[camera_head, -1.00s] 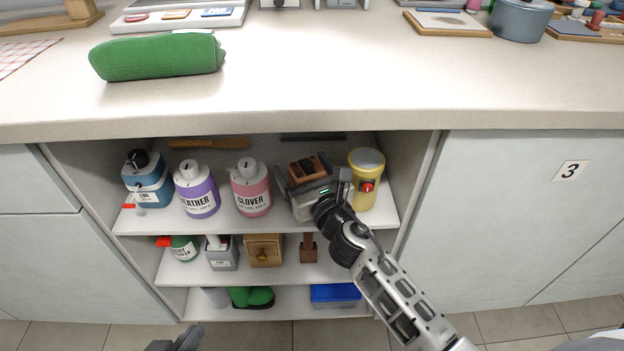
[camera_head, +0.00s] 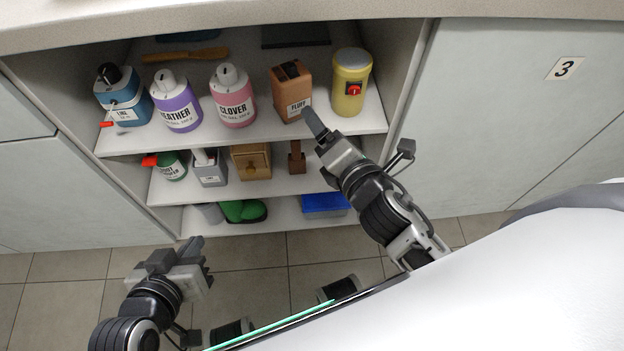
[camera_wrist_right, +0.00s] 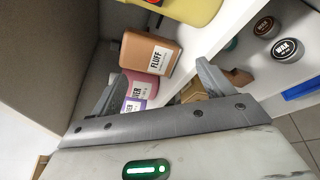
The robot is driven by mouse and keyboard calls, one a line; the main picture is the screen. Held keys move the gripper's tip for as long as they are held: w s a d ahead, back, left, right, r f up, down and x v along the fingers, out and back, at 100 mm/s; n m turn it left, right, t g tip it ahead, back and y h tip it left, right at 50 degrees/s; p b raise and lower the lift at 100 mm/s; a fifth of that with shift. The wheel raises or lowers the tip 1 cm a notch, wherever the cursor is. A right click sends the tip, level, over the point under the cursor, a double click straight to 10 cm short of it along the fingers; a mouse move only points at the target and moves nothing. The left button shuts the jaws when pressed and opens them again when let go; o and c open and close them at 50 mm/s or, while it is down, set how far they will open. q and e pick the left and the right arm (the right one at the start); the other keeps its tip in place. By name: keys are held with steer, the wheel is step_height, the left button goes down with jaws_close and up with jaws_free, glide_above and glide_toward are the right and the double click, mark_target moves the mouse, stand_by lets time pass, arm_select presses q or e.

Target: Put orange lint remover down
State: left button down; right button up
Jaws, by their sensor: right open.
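The orange lint remover (camera_head: 291,92), an orange-brown block labelled FLUFF with a dark top, stands upright on the upper shelf (camera_head: 250,130). It is between the pink CLOVER bottle (camera_head: 232,97) and the yellow canister (camera_head: 350,83). My right gripper (camera_head: 352,138) is open and empty in front of the shelf, just below and right of the lint remover. In the right wrist view, the lint remover (camera_wrist_right: 149,54) lies beyond the spread fingers, apart from them. My left gripper (camera_head: 178,262) hangs over the floor at lower left; its finger gap is unclear.
A purple LEATHER bottle (camera_head: 176,102) and a blue bottle (camera_head: 124,97) stand farther left on the upper shelf. Lower shelves hold a small wooden drawer box (camera_head: 251,161) and a blue box (camera_head: 324,204). The cabinet's right wall (camera_head: 405,70) is close to the canister.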

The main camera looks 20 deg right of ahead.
steer(key=s+a+f+m+g+y, duration=0.2)
steer(key=s+a+f+m+g, duration=0.1)
steer(key=m, duration=0.8)
steer(key=s+a+f+m+g+y, duration=0.2)
steer(key=s+m, duration=0.4)
steer(key=m, duration=0.5)
step_height(320, 180, down, 2)
steer(key=shift+a+g, duration=0.8)
steer(key=shift+a, duration=0.1)
